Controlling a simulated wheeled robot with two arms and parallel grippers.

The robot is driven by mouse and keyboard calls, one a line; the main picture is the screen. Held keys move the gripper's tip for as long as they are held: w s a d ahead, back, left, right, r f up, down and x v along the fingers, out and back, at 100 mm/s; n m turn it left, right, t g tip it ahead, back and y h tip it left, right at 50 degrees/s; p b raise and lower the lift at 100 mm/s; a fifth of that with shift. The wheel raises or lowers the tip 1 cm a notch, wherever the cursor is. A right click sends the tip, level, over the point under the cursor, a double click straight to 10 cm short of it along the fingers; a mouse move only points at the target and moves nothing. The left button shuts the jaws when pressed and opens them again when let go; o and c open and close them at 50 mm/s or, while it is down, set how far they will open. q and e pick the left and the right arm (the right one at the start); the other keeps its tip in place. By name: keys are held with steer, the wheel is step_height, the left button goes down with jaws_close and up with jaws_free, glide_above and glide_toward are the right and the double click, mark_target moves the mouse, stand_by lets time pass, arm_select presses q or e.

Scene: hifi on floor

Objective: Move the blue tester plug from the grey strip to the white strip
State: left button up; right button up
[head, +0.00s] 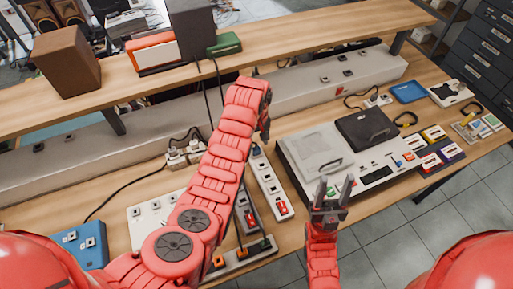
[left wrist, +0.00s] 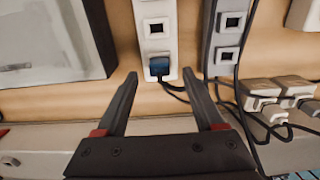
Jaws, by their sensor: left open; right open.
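The blue tester plug (left wrist: 158,66) sits in the end socket of the white strip (left wrist: 155,12), seen in the left wrist view; a dark cable runs beside it. In the head view the plug (head: 256,150) shows small at the far end of the white strip (head: 269,180). The grey strip (left wrist: 212,45) lies beside it, with empty sockets showing; my left arm partly hides it in the head view. My left gripper (head: 265,132) is open above the far end of the white strip, its fingers apart on either side of the plug, not closed on it. My right gripper (head: 335,184) is open and empty near the bench's front edge.
A light grey case (head: 315,150) and a black box (head: 367,128) stand right of the strips. White adapters with cables (head: 185,153) lie to the left. A raised shelf with a brown speaker (head: 65,62) runs behind. A blue socket box (head: 82,243) is at the left front.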

arm_select(q)
step_height(320, 180, up, 2)
steer(key=shift+w+b, duration=0.15)
steer(key=shift+b, duration=0.2)
step_height(320, 180, up, 17)
steer(key=p, duration=1.1)
steer(key=shift+f, duration=0.2)
